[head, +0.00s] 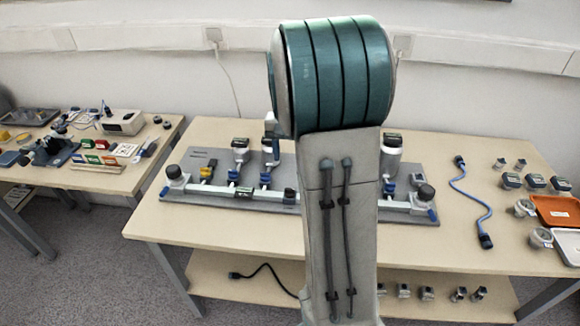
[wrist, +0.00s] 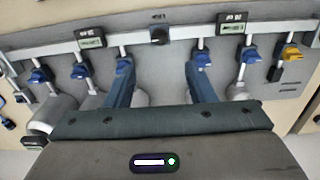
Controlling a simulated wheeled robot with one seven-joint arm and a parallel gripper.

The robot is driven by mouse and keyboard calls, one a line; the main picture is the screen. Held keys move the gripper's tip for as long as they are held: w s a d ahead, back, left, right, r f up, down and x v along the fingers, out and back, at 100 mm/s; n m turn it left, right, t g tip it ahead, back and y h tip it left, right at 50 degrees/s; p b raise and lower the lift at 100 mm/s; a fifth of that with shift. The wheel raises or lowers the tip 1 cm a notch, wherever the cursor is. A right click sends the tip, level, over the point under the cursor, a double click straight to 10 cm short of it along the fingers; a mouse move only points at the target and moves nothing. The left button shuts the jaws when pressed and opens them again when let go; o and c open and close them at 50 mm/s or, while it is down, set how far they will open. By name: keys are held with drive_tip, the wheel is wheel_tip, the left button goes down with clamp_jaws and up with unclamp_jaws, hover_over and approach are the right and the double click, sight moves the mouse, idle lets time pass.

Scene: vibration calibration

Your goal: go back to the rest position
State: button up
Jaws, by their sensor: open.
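My gripper (wrist: 161,66) is open in the wrist view, its two blue fingers spread with nothing between them. It points at the calibration rig, whose white rail (wrist: 180,35) runs across the top of that view. Blue clamps (wrist: 80,71) and one yellow clamp (wrist: 291,52) hang along the rail. In the head view the rig's grey base plate (head: 225,160) lies on the wooden table (head: 180,226). My raised arm covers the middle of the rig, and my gripper cannot be made out there. Whether the fingertips touch anything is unclear.
A blue cable (head: 472,200), several small sensors (head: 511,181) and an orange tray (head: 556,210) lie on the table's right side. A lower shelf (head: 215,275) holds a black cable and small parts. A second table (head: 95,183) with tools stands left. The wall is close behind.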

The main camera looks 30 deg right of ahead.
drive_tip(key=shift+r, duration=0.95)
